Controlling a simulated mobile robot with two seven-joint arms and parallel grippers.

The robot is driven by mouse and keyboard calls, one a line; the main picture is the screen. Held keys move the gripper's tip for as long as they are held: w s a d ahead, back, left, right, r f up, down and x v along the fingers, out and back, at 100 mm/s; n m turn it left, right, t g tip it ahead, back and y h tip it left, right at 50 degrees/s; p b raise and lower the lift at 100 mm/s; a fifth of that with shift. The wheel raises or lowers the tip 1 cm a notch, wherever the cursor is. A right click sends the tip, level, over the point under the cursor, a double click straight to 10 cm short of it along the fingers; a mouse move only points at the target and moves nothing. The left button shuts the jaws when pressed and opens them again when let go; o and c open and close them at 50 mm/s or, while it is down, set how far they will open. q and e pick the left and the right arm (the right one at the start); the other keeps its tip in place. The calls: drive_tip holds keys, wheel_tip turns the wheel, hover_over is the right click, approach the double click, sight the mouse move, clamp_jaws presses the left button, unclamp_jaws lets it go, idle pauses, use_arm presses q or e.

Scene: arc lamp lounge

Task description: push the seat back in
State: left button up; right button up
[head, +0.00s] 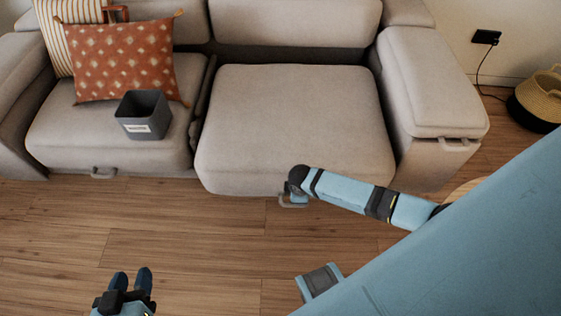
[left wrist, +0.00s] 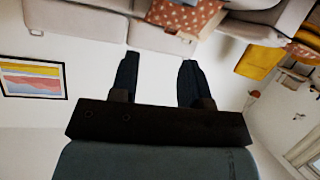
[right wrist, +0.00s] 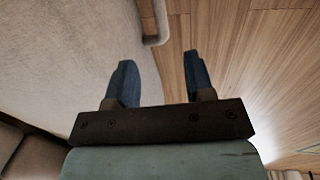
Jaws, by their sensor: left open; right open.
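The grey sofa's right seat (head: 295,125) sticks out further forward than the left seat (head: 100,145) in the head view. A small grey pull handle (head: 290,205) is at its lower front edge. The handle also shows in the right wrist view (right wrist: 157,22), just beyond the fingers. My right gripper (right wrist: 158,60) is open and empty, close to the seat's front face; in the head view its fingers are mostly hidden by my arm. My left gripper (head: 132,273) is open and empty over the floor at the lower left, well away from the sofa.
A grey labelled bin (head: 143,115) stands on the left seat, in front of a rust patterned cushion (head: 122,58) and a striped cushion (head: 68,22). The right armrest (head: 430,85) flanks the seat. A basket (head: 540,98) is at far right. The wooden floor (head: 180,235) in front is clear.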

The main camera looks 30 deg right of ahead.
drive_tip(key=f+b, duration=0.2)
drive_tip(key=f, duration=0.2)
drive_tip(key=w+d+f+b, duration=0.1)
drive_tip(key=f+b, duration=0.1)
drive_tip(key=f, duration=0.2)
drive_tip(key=w+f+b, duration=0.1)
drive_tip(key=f+b, duration=0.1)
drive_tip(key=f, duration=0.2)
drive_tip(key=shift+d+f, duration=0.2)
drive_tip(key=shift+d, duration=0.05)
use_arm(q)
drive_tip(key=w+d+r+t+h, duration=0.1)
drive_tip(key=d+r+t+h, duration=0.3)
drive_tip(key=r, duration=0.7)
drive_tip(key=shift+w+d+t, duration=0.15)
drive_tip(key=shift+d+t, duration=0.15)
drive_tip(key=shift+t, duration=0.4)
use_arm(e)
drive_tip(key=shift+w+f, duration=0.1)
drive_tip(key=shift+f, duration=0.4)
clamp_jaws()
